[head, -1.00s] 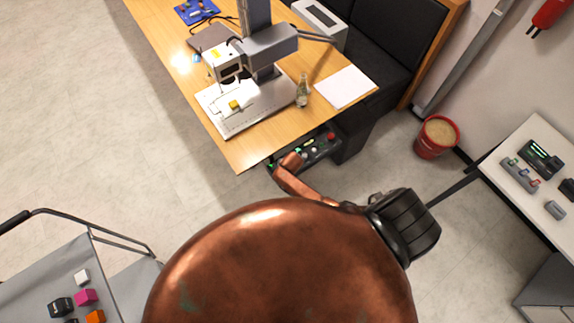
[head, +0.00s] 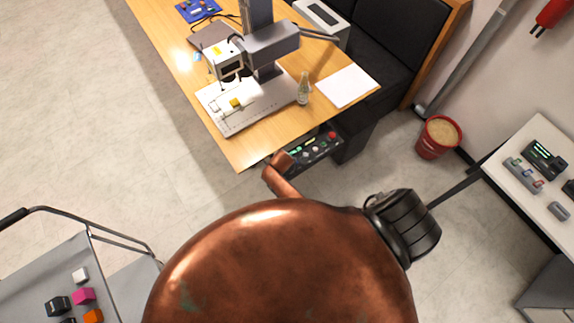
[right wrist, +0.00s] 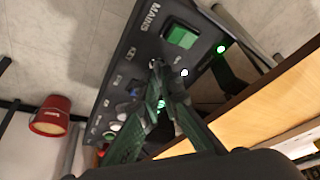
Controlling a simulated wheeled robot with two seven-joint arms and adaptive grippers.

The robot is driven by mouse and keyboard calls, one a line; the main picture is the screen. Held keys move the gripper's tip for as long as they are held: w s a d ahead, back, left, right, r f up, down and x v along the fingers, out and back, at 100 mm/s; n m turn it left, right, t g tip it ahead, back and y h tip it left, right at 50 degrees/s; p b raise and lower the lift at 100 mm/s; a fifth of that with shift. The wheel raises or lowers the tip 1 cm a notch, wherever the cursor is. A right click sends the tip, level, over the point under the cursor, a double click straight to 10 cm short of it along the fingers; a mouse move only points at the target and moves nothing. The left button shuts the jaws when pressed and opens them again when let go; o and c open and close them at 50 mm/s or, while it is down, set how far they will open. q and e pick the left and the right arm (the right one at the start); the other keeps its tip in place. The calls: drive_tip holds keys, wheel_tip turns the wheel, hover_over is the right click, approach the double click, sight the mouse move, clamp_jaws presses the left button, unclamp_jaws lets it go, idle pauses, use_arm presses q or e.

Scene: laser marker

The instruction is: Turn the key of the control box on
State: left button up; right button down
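The dark control box (head: 318,148) is fixed below the table's near edge, its panel carrying several buttons and lights. In the right wrist view its panel (right wrist: 118,72) has printed labels, with MAINS beside a lit green rocker switch (right wrist: 181,37) and KEY just below. My right gripper (right wrist: 157,70) points at the panel beside the KEY label, its dark green fingers converging to close-set tips. The key is largely hidden at these tips, so I cannot tell whether they grip it. In the head view my copper arm hides this gripper. My left gripper is not in view.
The wooden table (head: 245,153) carries a laser marker (head: 265,48), a glass bottle (head: 303,88) and white paper (head: 346,86). Its edge lies close to the fingers. A red bucket (head: 437,138), a grey cart (head: 40,275) and a white side table (head: 500,180) stand around.

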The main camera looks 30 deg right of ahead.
sight(286, 173)
drive_tip(key=c, duration=2.2)
unclamp_jaws()
drive_tip(key=shift+o, duration=0.2)
drive_tip(key=v, duration=0.7)
drive_tip(key=shift+r, duration=0.25)
drive_tip(key=shift+s, duration=0.1)
